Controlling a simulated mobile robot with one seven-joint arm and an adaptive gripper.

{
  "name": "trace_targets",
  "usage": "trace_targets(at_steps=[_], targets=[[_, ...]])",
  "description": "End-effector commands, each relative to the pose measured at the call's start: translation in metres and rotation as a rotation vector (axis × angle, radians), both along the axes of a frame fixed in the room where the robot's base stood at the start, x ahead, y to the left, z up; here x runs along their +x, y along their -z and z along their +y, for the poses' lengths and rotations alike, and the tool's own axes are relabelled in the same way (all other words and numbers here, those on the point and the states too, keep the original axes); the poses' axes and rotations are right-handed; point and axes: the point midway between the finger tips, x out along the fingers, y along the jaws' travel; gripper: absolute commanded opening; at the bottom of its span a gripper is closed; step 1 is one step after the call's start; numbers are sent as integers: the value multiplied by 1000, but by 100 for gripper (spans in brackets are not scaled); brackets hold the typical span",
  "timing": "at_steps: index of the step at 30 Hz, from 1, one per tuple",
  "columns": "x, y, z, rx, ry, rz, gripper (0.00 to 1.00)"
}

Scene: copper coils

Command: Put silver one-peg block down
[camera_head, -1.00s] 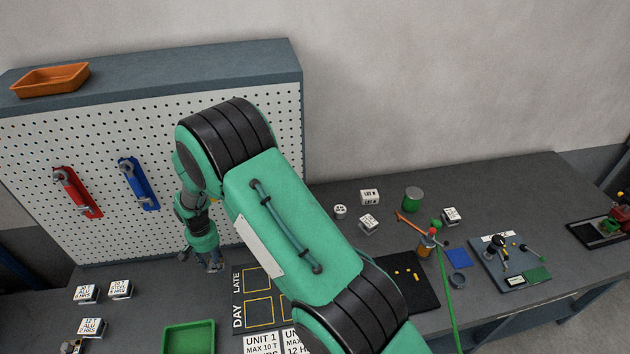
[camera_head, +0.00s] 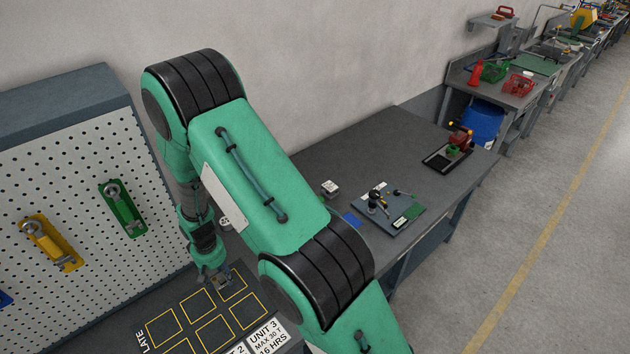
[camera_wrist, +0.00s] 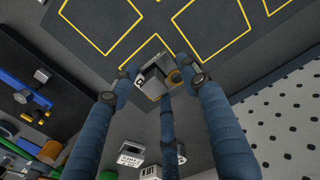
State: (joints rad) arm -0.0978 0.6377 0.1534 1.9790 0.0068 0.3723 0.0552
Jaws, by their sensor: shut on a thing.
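My gripper (camera_head: 214,276) is at the far right end of the dark mat (camera_head: 178,343) with yellow outlined squares. In the wrist view, my gripper (camera_wrist: 160,78) has its blue fingers closed around a small silver-grey block (camera_wrist: 153,84). The block's peg is not clear. In the head view only a small part of the block (camera_head: 224,284) shows under the fingers. The block is over or close to a yellow outlined square; I cannot tell whether it touches the mat.
A pegboard (camera_head: 75,190) with a yellow holder (camera_head: 50,243) and a green holder (camera_head: 122,208) stands at left. White labels (camera_head: 268,336) line the mat's near edge. To the right are a white-topped block (camera_head: 329,188) and a grey board with parts (camera_head: 385,208). My arm hides the table's middle.

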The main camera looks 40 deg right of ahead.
Motion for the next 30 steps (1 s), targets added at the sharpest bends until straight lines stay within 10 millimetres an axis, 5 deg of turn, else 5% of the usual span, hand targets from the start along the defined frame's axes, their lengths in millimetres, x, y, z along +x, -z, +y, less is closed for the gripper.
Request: trace_targets(at_steps=[6,12,30], targets=[[-36,3,-65,0,2,1,7],[-63,4,-102,0,-2,0,7],[-77,4,-118,0,-7,-1,7]])
